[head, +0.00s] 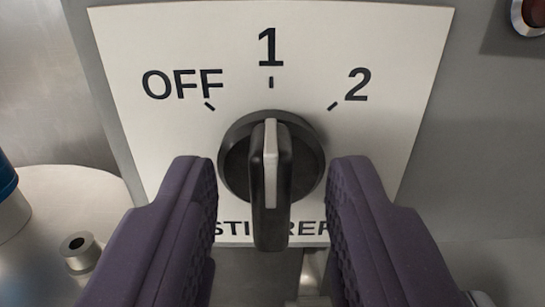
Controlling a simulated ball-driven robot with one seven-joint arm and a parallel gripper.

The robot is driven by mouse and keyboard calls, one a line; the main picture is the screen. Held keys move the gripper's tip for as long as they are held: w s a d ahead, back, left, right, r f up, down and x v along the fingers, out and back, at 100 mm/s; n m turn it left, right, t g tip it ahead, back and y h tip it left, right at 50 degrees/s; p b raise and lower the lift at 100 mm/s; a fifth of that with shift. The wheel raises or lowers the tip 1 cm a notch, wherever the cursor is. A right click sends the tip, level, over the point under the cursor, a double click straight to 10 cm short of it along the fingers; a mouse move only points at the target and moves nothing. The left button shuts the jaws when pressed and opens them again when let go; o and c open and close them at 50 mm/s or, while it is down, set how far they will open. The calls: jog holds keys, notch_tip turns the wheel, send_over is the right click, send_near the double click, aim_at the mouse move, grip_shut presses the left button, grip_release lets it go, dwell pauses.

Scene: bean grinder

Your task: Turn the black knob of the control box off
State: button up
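The black knob (271,190) is in the middle of the head view, on a white label plate (400,70) of the grey control box (480,130). The plate reads OFF at the upper left, 1 at the top and 2 at the upper right. The knob's pale pointer stripe stands upright, in line with the mark under 1. My gripper (272,190) is open, one dark purple finger on each side of the knob. A gap shows between each finger and the knob. Lettering below the knob is partly hidden by the fingers and knob.
A red round button or lamp (530,14) is at the upper right edge. At the left are a metal surface (75,205) with a short metal stub (80,250) and a blue-topped cylinder (8,200).

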jog(key=shift+w, duration=0.1)
jog(key=shift+c, duration=0.2)
grip_shut()
jog(key=shift+n+b, duration=0.3)
jog(key=shift+b, duration=0.15)
jog(key=n+b, duration=0.2)
jog(key=b, duration=0.1)
jog(key=shift+a+f+n, duration=0.1)
jog(key=shift+f+n, duration=0.1)
jog(key=shift+n, duration=0.1)
jog(key=n+b, duration=0.3)
jog(key=b, duration=0.1)
jog(key=shift+n, duration=0.4)
jog(key=shift+r+n+b, duration=0.1)
jog(key=shift+n+b, duration=0.5)
jog(key=shift+n, duration=0.3)
